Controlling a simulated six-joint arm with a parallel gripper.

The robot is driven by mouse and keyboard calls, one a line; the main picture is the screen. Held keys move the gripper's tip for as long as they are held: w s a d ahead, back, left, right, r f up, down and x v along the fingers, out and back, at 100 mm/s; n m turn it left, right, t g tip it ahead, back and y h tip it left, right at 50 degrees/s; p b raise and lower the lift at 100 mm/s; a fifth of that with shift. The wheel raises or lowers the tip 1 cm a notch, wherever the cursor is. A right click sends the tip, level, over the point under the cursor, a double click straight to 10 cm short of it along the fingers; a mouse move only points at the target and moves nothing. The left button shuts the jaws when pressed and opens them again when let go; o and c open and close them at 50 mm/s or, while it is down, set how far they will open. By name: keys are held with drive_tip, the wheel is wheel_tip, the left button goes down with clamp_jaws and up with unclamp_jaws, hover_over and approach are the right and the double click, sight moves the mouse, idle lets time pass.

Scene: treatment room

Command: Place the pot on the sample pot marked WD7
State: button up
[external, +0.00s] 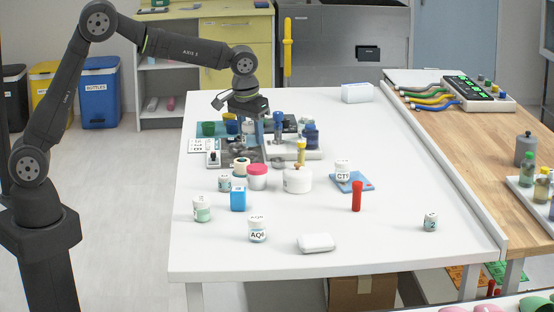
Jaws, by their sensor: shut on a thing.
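My gripper (248,124) is over the back left of the white table, pointing down among a cluster of items. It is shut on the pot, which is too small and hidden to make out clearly. Several white-lidded sample pots stand on the table: one marked AQ6 (257,231), one at the left (202,210), one behind it (225,183), one on a blue pad (342,168) and a small one at the right (430,222). I cannot read WD7 on any of them.
The table's right side is mostly clear.

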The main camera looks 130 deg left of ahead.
hover_over(259, 166)
drive_tip(key=f, duration=0.6)
drive_tip(key=shift+s+d+f, duration=0.1)
drive_tip(key=shift+d+f, duration=0.1)
drive_tip(key=shift+f, duration=2.15)
drive_tip(key=shift+f, duration=0.15)
drive_tip(key=o, duration=1)
drive_tip(key=shift+c, duration=0.2)
wheel_tip(259, 166, up, 12)
drive_tip(key=d, duration=0.1)
drive_tip(key=shift+d, duration=0.4)
